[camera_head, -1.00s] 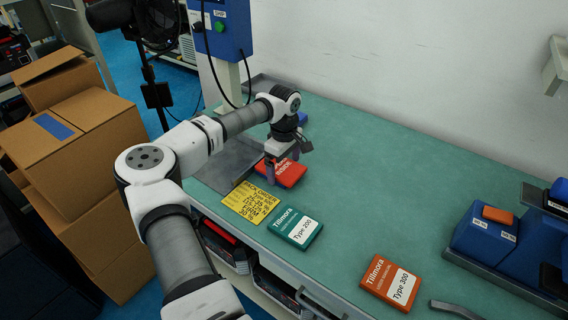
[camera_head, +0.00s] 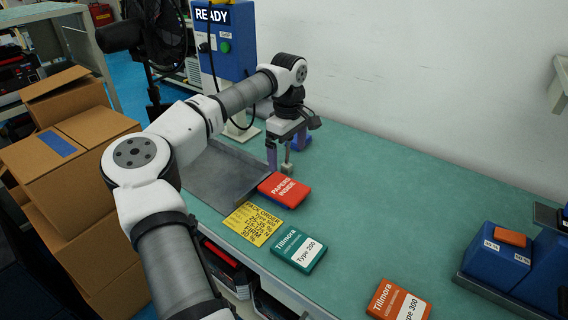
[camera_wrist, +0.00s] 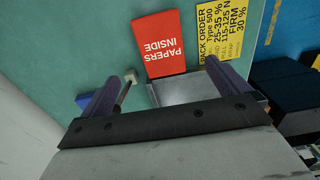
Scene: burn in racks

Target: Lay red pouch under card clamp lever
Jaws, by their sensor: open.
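The red pouch (camera_head: 284,190), marked "PAPERS INSIDE", lies flat on the green bench. Its near end borders a grey metal plate in the wrist view (camera_wrist: 184,91); I cannot tell whether it overlaps it. A pale knob on a dark rod (camera_wrist: 130,78), probably the card clamp lever, shows beside one finger in the wrist view. It also appears as a small pale post (camera_head: 287,167) below my gripper in the head view. My gripper (camera_head: 286,152) is open and empty, behind the pouch and apart from it. Whether it touches the lever is unclear.
A yellow pack order card (camera_head: 256,223) lies in front of the pouch. A teal Type 200 packet (camera_head: 300,249) and an orange Type 300 packet (camera_head: 398,300) lie nearer. The bench's right middle is clear.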

